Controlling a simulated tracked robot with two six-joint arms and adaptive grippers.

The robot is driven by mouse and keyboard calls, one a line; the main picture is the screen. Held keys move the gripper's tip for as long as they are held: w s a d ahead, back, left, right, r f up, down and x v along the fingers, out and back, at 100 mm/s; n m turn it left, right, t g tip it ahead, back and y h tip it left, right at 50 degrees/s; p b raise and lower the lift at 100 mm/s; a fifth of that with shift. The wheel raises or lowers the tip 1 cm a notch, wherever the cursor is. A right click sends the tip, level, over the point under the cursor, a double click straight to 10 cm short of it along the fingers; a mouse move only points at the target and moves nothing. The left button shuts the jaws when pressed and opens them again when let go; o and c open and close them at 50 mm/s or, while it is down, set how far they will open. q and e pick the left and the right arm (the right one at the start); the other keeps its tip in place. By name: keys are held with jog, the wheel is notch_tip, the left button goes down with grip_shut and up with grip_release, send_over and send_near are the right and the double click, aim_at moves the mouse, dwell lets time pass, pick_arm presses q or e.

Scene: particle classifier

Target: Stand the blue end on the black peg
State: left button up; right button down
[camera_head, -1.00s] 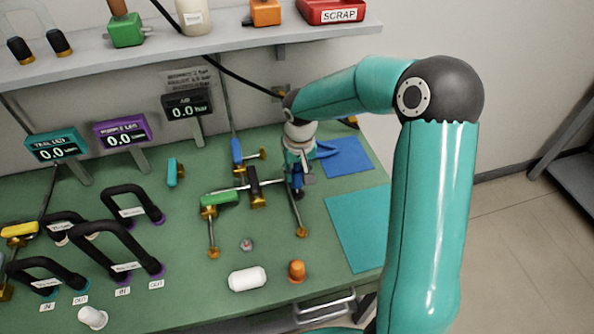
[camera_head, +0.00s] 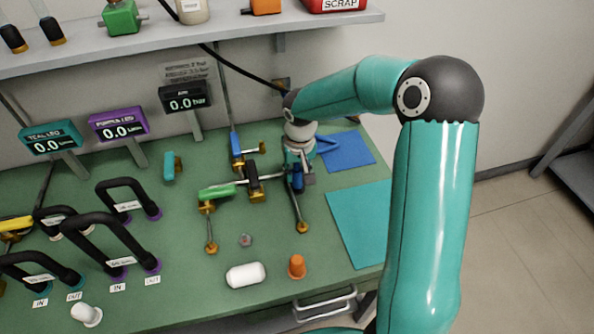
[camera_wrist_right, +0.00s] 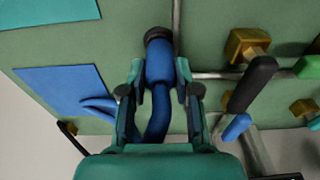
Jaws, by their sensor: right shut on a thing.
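My right gripper (camera_wrist_right: 158,78) is shut on the blue end (camera_wrist_right: 158,60), a blue sleeve on a curved blue hose (camera_wrist_right: 154,125). A dark round piece (camera_wrist_right: 158,34) sits at the tip of the sleeve. I cannot tell whether it is the black peg or part of the end. In the head view, my right gripper (camera_head: 298,178) points down over the bench, right of the pipework, and the blue end shows only as a small patch between the fingers. The contact under the end is hidden. My left gripper is out of view.
A black-handled valve (camera_head: 253,175) and a green-handled valve (camera_head: 217,191) stand close left of the gripper. A blue mat (camera_head: 347,152) and a teal mat (camera_head: 362,220) lie to the right. An orange cap (camera_head: 296,266) and white cylinder (camera_head: 245,275) are nearer the front.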

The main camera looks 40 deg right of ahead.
aim_at(299, 174)
jog(key=shift+f, duration=0.3)
jog(key=c, duration=0.8)
grip_release()
jog(key=shift+o, duration=0.2)
jog(key=shift+r, duration=0.15)
jog(key=r, duration=0.7)
jog(key=s+r, duration=0.1)
jog(key=r, duration=0.2)
jog(key=shift+a+r, duration=0.2)
jog(key=shift+a, duration=0.1)
jog(key=shift+s+r, duration=0.1)
jog(key=shift+r, duration=0.5)
